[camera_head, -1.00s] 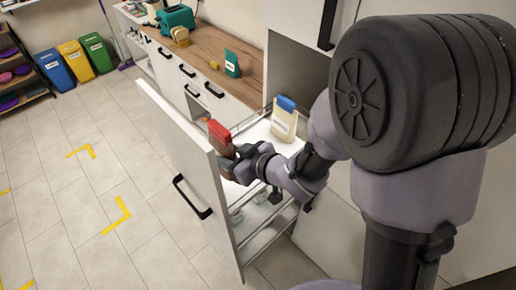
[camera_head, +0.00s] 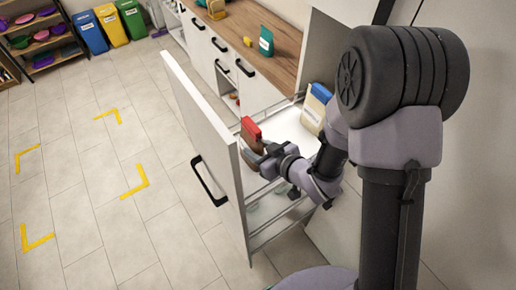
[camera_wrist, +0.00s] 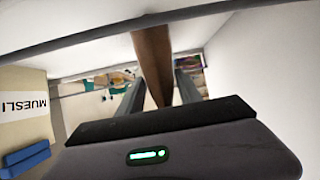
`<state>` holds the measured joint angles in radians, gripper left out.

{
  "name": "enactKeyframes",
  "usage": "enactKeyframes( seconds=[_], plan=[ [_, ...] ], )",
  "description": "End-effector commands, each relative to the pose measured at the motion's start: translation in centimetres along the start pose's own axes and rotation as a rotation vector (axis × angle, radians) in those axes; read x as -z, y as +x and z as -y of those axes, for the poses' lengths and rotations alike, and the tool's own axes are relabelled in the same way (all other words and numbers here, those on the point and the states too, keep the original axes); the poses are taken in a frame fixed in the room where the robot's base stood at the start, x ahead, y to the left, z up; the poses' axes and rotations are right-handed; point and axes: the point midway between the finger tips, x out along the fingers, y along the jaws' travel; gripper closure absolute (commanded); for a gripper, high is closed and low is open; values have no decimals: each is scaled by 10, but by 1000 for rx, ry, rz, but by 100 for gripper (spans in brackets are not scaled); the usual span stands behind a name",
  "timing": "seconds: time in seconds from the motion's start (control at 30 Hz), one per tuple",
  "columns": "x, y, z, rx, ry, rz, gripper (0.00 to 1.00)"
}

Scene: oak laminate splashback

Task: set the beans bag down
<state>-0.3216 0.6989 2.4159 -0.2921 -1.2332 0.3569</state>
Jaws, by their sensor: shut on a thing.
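The bag held in my gripper, taken to be the beans bag (camera_head: 251,133), has a red top and a brown body; no label is readable. My gripper (camera_head: 264,160) is shut on its body in the pull-out drawer, just behind the tall white drawer front (camera_head: 207,130). In the wrist view the brown bag (camera_wrist: 153,62) stands between the two fingers (camera_wrist: 158,95). The bag's lower end is hidden in the head view, so I cannot tell whether it touches the shelf.
A cream muesli bag (camera_head: 314,110) with a blue top stands farther back on the drawer's upper shelf; it also shows in the wrist view (camera_wrist: 25,115). Metal rails (camera_head: 275,232) edge the lower level. A wooden counter (camera_head: 275,60) holds a green packet (camera_head: 266,41).

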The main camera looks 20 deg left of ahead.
Motion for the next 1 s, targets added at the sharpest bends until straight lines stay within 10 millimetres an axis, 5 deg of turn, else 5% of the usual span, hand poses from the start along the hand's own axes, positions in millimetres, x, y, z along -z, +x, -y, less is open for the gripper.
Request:
enactKeyframes(
  seconds=[0.3,0.33,0.43,0.8,1.0],
  plan=[
    [-2,2,0,0,-1,-2,100],
    [-2,1,0,0,0,0,52],
    [-1,1,0,0,0,0,36],
    [3,-4,0,-1,0,0,36],
    [6,-57,-2,-4,4,3,36]
  ],
)
